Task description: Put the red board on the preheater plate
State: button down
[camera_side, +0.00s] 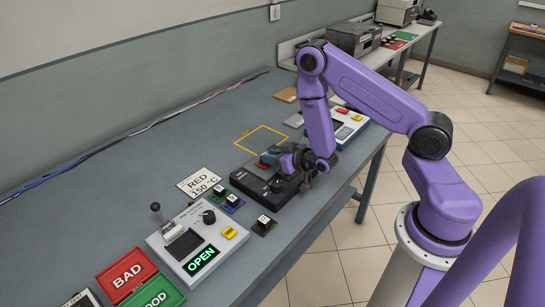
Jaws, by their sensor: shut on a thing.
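A small red piece, which looks like the red board (261,164), shows at the far left side of my gripper (273,159). My gripper is shut on it, low over the black box-like unit (249,183), which looks like the preheater. The fingers and wrist hide most of the board and part of the unit's top. I cannot tell whether the board touches the plate. A card reading "RED 150 °C" (201,184) lies left of the unit.
A tester with a lever and "OPEN" display (196,240) stands in front, beside red "BAD" (127,273) and green "GOOD" (154,296) bins. A yellow outlined area (262,137) is behind.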

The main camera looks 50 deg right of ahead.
jog(key=shift+f, duration=0.1)
jog(key=c, duration=0.9)
grip_release()
jog(key=shift+c, duration=0.2)
jog(key=shift+v, duration=3.75)
jog(key=a+g+y, duration=0.1)
jog(key=a, duration=0.2)
jog(key=a+r+n+g+y, duration=0.1)
jog(key=a, duration=0.2)
jog(key=s+a+r+n+g, duration=0.1)
jog(key=a, duration=0.2)
jog(key=shift+a+g+y, duration=0.15)
jog(key=shift+g+y, duration=0.15)
jog(key=shift+y, duration=0.1)
jog(key=s+a+r+n+g+y, duration=0.1)
jog(key=s+a+r+n+g, duration=0.3)
jog(key=s+a, duration=0.3)
jog(key=s+d+r+n+g+h, duration=0.1)
jog(key=s+r+n+g, duration=0.1)
jog(key=s, duration=0.3)
jog(key=s+d+r+n+g+h, duration=0.1)
jog(key=s+d+r+n+g, duration=0.1)
jog(key=s+r, duration=0.2)
jog(key=s+d+r+n+g+h, duration=0.1)
jog(key=s+r+n, duration=0.1)
jog(key=s, duration=0.5)
jog(key=shift+s+d+r+n+g, duration=0.3)
jog(key=shift+s+d+r+g, duration=0.1)
jog(key=shift+r, duration=0.5)
